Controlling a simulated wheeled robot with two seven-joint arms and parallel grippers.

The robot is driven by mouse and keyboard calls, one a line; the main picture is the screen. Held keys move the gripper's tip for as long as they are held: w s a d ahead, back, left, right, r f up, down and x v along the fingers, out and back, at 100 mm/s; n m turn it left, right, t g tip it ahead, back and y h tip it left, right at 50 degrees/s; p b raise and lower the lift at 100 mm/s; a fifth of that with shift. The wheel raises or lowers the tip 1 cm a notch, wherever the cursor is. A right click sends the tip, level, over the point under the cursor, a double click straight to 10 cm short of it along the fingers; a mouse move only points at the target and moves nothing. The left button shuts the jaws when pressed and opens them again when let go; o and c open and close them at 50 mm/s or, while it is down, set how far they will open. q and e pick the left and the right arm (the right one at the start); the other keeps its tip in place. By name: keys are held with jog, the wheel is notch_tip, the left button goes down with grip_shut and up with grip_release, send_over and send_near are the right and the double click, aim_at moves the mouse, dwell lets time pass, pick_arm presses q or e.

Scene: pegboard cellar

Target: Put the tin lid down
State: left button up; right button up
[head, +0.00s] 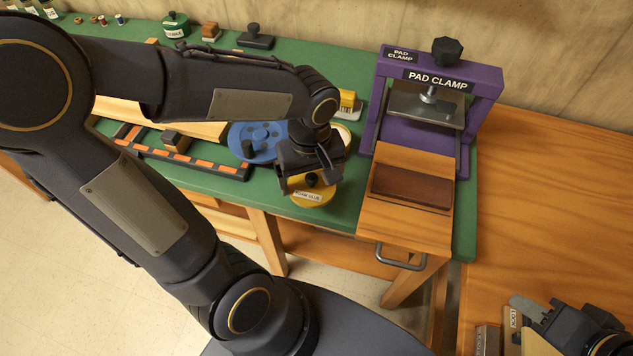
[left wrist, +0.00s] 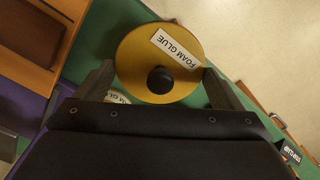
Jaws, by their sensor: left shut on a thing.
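The tin lid (head: 313,196) is a yellow disc with a black knob and a white FOAM GLUE label. It also shows in the left wrist view (left wrist: 135,62), face on. My left gripper (head: 310,178) is shut on it, one finger at each side of the disc, near the green bench mat's front edge. A pale round rim (head: 345,140), perhaps the open tin, is partly hidden behind the gripper. A labelled white piece (left wrist: 118,97) shows beyond the lid in the left wrist view. My right gripper (head: 540,318) is at the lower right, partly visible beside labelled wooden pieces.
A blue holed disc (head: 240,138) and an orange-black rack (head: 215,164) lie left. The right wooden table (head: 560,210) has bare room.

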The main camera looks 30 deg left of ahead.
aim_at(316, 176)
pick_arm(q)
jog(key=w+f, duration=0.1)
jog(key=f, duration=0.1)
jog(key=w+a+f, duration=0.1)
jog(key=w+f, duration=0.1)
jog(key=shift+w+f, duration=0.15)
jog(key=shift+w+f+b, duration=0.2)
jog(key=shift+f+b, duration=0.15)
jog(key=shift+f, duration=1.45)
